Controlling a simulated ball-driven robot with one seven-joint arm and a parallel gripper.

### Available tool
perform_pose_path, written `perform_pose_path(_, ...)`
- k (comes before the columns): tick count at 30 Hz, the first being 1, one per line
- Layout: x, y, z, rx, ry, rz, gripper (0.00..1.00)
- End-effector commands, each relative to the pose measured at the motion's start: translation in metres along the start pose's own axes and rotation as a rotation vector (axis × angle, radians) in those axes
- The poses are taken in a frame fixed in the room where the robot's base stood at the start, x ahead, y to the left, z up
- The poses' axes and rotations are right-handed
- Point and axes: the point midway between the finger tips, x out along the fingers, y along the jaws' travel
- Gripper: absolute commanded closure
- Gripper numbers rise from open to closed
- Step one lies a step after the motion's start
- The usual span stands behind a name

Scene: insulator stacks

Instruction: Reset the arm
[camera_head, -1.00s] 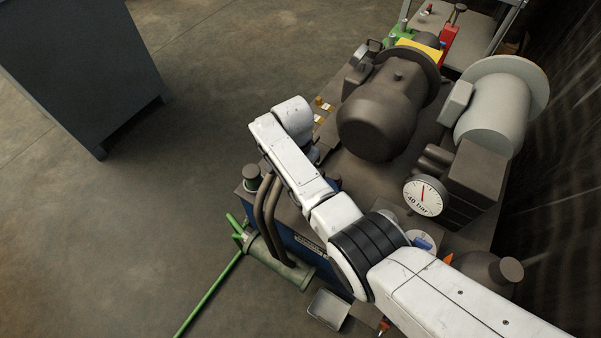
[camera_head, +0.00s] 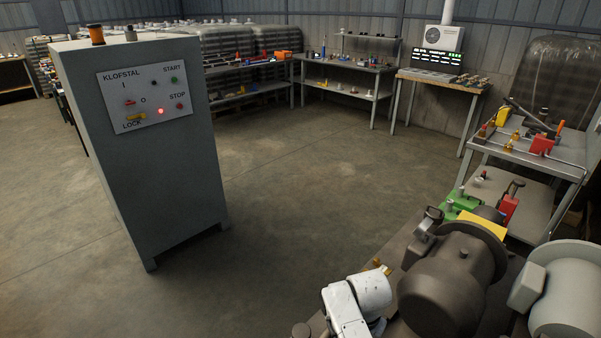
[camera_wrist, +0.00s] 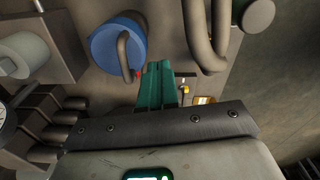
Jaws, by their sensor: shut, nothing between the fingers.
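My arm (camera_head: 358,305) shows at the bottom of the head view, a white link beside the dark motor. My gripper is outside the head view. In the wrist view my gripper (camera_wrist: 160,68) shows as green fingers closed together, with nothing between them. Behind the fingers are a blue round part (camera_wrist: 112,48) with a grey handle and a bent grey pipe (camera_wrist: 205,40). I cannot tell how far the fingertips are from them.
A dark motor (camera_head: 450,285) and a pale motor (camera_head: 572,295) stand close to my arm. A grey KLOFSTAL cabinet (camera_head: 165,190) with a lit red lamp stands at left. Workbenches (camera_head: 345,68) line the back. The floor (camera_head: 300,200) between is clear.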

Motion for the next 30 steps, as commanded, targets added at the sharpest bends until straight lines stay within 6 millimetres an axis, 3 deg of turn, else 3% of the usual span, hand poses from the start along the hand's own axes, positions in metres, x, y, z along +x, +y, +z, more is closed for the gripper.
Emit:
perform_pose_path(1,0.004,0.016,0.006,-0.036,0.013,-0.022,1.0)
perform_pose_path(7,-0.003,0.068,0.026,-0.193,0.088,-0.1,1.0)
perform_pose_path(15,-0.04,0.148,0.067,-0.398,0.228,-0.162,1.0)
perform_pose_path(21,-0.073,0.19,0.091,-0.502,0.315,-0.172,1.0)
perform_pose_path(30,-0.116,0.234,0.122,-0.611,0.409,-0.162,1.0)
